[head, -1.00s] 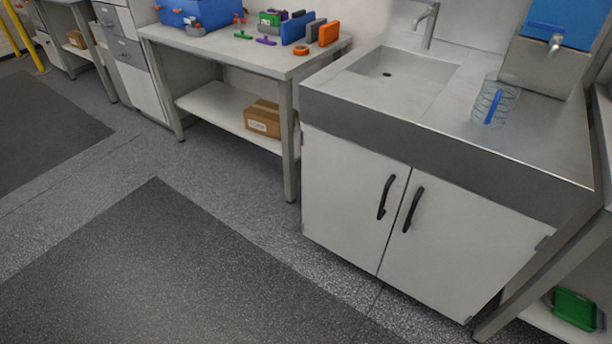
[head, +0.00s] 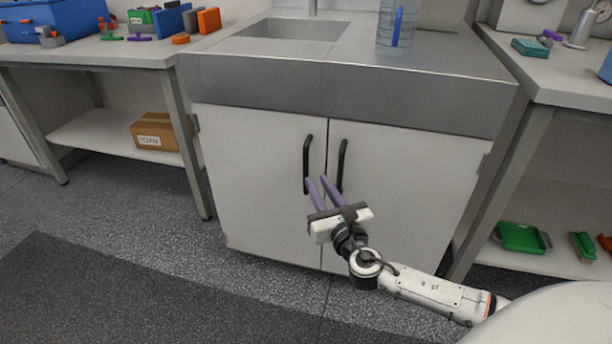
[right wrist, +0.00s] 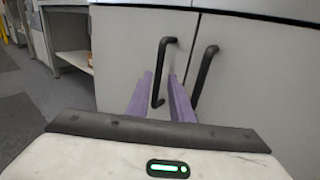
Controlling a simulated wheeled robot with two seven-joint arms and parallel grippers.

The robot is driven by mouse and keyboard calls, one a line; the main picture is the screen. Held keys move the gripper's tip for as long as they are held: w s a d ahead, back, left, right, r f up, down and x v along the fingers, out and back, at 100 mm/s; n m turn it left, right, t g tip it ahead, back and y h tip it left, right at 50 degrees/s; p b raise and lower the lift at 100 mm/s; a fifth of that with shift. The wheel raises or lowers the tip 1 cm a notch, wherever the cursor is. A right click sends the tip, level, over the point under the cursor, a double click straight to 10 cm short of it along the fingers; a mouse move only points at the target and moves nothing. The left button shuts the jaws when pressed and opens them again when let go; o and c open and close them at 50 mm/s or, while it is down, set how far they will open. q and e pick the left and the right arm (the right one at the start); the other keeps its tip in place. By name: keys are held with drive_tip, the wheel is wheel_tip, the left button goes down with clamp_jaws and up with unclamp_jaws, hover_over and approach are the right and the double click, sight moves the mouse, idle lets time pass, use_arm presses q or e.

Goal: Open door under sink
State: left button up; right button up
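The sink cabinet has two light grey doors, both closed. The left door (head: 255,185) has a black bar handle (head: 307,163) near the middle seam; the right door (head: 410,190) has a matching handle (head: 342,165). My right gripper (head: 316,180) is open and empty, its purple fingers pointing at the lower part of the left door's handle. In the right wrist view this handle (right wrist: 160,72) appears in the gap between the fingertips (right wrist: 160,76). I cannot tell whether they touch it. The right door's handle (right wrist: 206,72) is right of the fingers. My left gripper is out of view.
A steel sink top (head: 345,85) overhangs the doors, with a clear bottle (head: 387,22) on it. Benches stand on both sides; the right bench's leg (head: 497,190) is close to the right door.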

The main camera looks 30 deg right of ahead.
sight(307, 165)
drive_tip(key=b+x, duration=0.2)
drive_tip(key=x, duration=0.7)
drive_tip(key=shift+w, duration=0.4)
clamp_jaws()
